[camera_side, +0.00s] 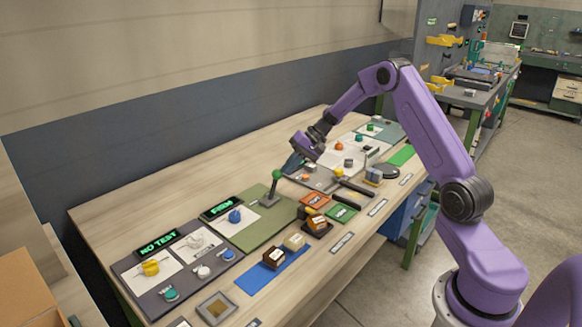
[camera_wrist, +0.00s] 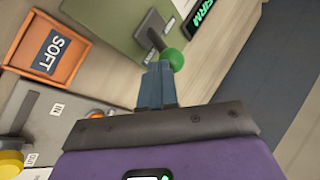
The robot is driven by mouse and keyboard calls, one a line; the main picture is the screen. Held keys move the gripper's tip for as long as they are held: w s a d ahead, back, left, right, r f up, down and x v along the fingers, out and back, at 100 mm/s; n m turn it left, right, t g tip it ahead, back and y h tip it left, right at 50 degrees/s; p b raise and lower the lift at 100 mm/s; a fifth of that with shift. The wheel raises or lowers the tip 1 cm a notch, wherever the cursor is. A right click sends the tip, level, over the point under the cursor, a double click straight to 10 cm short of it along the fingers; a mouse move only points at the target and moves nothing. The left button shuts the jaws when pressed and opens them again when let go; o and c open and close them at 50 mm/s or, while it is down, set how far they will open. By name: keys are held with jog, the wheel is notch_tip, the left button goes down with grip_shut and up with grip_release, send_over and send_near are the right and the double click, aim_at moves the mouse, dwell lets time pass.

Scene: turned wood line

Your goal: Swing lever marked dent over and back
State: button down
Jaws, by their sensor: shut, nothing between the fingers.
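A lever with a green ball knob (camera_side: 277,174) stands on a green panel (camera_side: 262,226) beside a lit display reading FIRM (camera_side: 222,207). The knob (camera_wrist: 174,59) and its dark stem also show in the wrist view. No label reading dent is legible, so I cannot tell whether this is the named lever. My gripper (camera_side: 289,166) is shut and empty, close beside the green knob. In the wrist view its blue fingertips (camera_wrist: 158,66) overlap the knob's edge; I cannot tell whether they touch it. A second lever has a yellow knob (camera_side: 338,172).
An orange tray marked SOFT (camera_wrist: 54,50) and a green tray (camera_side: 342,213) lie nearby. A panel with a NO TEST display (camera_side: 159,243) is at the left. Bare wood lies behind the panels.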

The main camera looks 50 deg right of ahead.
jog(key=shift+a, duration=0.15)
jog(key=shift+a+r+h, duration=0.4)
jog(key=shift+a+h, duration=0.2)
jog(key=shift+a, duration=0.05)
jog(key=a+r+n+h, duration=0.1)
jog(key=a+h, duration=0.4)
jog(key=a, duration=0.2)
jog(key=shift+a+r, duration=0.1)
jog(key=shift+r, duration=0.7)
